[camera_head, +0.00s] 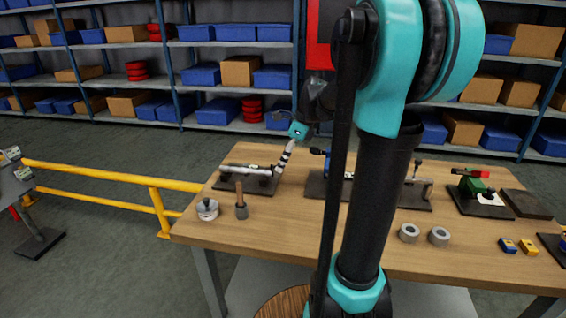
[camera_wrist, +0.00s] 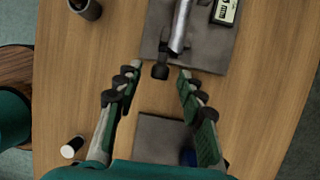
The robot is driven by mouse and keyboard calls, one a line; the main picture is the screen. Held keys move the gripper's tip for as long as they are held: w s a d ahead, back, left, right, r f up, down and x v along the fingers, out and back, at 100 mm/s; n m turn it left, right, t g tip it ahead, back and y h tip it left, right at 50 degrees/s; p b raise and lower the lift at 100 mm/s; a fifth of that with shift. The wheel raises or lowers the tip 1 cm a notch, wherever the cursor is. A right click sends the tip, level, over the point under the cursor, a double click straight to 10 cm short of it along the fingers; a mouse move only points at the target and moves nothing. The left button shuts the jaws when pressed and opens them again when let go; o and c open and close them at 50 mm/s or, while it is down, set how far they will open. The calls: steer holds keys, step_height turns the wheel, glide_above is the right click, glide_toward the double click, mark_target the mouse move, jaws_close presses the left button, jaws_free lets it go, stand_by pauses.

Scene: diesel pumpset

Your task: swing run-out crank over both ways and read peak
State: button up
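A run-out rig with a silver shaft (camera_head: 248,172) lies on a dark plate (camera_head: 262,187) at the left of the bench. In the wrist view the shaft (camera_wrist: 182,25) ends in a dark knob or crank end (camera_wrist: 160,71). A white-faced readout (camera_wrist: 226,11) sits beside it at the top edge, partly cut off, its figures not readable. My gripper (camera_head: 282,166) hangs at the right end of the rig. In the wrist view my gripper (camera_wrist: 157,72) has its fingers apart, with the dark end between the tips in the picture. I cannot tell whether they touch it.
A round metal piece (camera_head: 207,209) and a wooden-handled tool (camera_head: 241,205) stand in front of the rig. Two grey rings (camera_head: 424,234) and a green fixture (camera_head: 476,187) are farther right. A second dark plate (camera_wrist: 165,140) lies close to my fingers. A yellow rail (camera_head: 110,176) runs left of the bench.

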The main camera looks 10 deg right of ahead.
steer(key=v, duration=1.1)
steer(key=shift+r, duration=0.3)
steer(key=shift+s, duration=0.1)
steer(key=shift+c, duration=0.4)
